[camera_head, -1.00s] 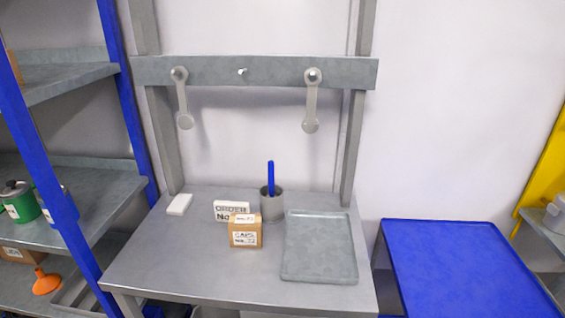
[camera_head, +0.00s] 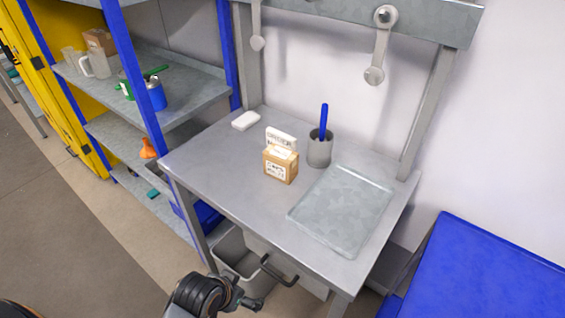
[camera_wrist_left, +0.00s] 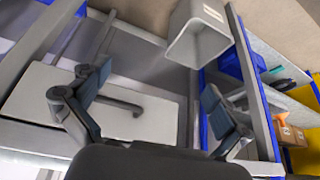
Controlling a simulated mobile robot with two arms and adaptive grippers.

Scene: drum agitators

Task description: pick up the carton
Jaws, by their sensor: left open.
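The carton (camera_head: 281,165) is a small brown box with white labels. It stands upright on the grey metal workbench (camera_head: 225,165), in front of a white order sign (camera_head: 281,138). My left gripper (camera_head: 246,292) is low in front of the bench, below the bench top and well apart from the carton. In the left wrist view my left gripper (camera_wrist_left: 152,95) has its two fingers spread with nothing held between them. That view shows a drawer handle and a bin, not the carton on the bench. My right gripper is not in view.
A grey cup (camera_head: 319,152) with a blue stick stands right of the carton, and a metal tray (camera_head: 342,210) lies at the bench's right. A white block (camera_head: 245,120) lies behind left. The bench's front left is clear.

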